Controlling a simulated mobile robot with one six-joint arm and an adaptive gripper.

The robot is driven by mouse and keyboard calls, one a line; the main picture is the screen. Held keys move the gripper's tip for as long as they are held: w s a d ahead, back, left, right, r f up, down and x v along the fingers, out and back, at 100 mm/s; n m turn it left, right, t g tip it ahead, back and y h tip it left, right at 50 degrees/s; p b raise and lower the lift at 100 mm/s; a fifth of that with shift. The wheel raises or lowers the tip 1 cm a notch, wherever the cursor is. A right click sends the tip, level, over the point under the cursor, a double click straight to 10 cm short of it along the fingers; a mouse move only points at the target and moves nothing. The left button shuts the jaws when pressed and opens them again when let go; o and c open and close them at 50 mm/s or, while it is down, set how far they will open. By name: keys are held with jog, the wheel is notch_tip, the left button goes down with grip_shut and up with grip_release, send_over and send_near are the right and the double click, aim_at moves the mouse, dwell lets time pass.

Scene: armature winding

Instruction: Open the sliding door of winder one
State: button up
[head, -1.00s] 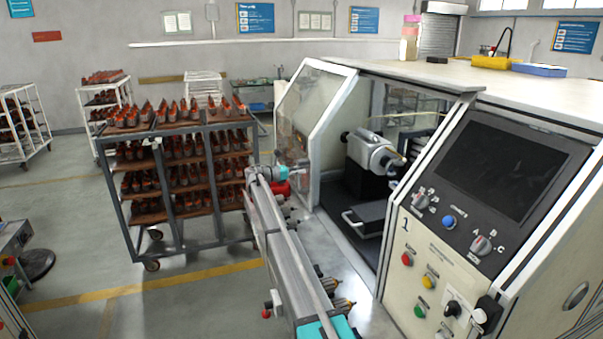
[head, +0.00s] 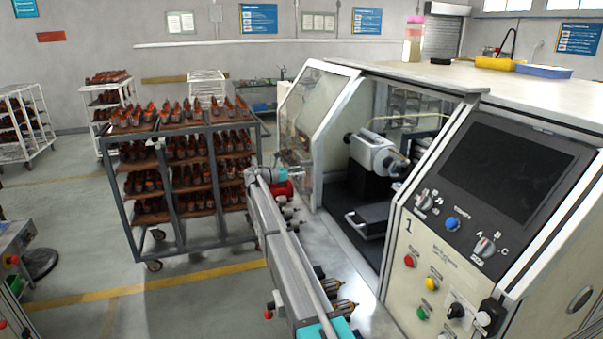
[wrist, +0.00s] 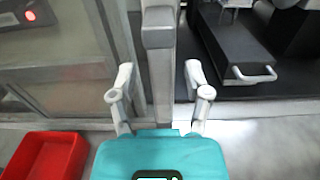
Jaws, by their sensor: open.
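Winder one is the cream machine with the control panel marked 1 (head: 408,225). Its sliding door (head: 308,107), a clear pane in a pale frame, stands at the left of the front. The opening to its right shows the inside. In the wrist view, an upright grey bar (wrist: 159,65), apparently the door's handle or edge, stands between the fingers of my gripper (wrist: 160,88). The fingers are open, with a gap on each side of the bar. In the head view my gripper is small beside the door's lower part, and its fingers are not clear.
Inside the winder are a grey spindle head (head: 372,153) and a dark tray with a pale handle (wrist: 253,73). A red bin (wrist: 45,158) lies at lower left in the wrist view. A loaded rack (head: 163,217) stands left of my arm. Floor between them is partly clear.

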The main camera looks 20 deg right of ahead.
jog(key=a, duration=1)
jog(key=shift+s+a, duration=0.2)
jog(key=shift+a, duration=0.15)
jog(key=shift+r, duration=0.15)
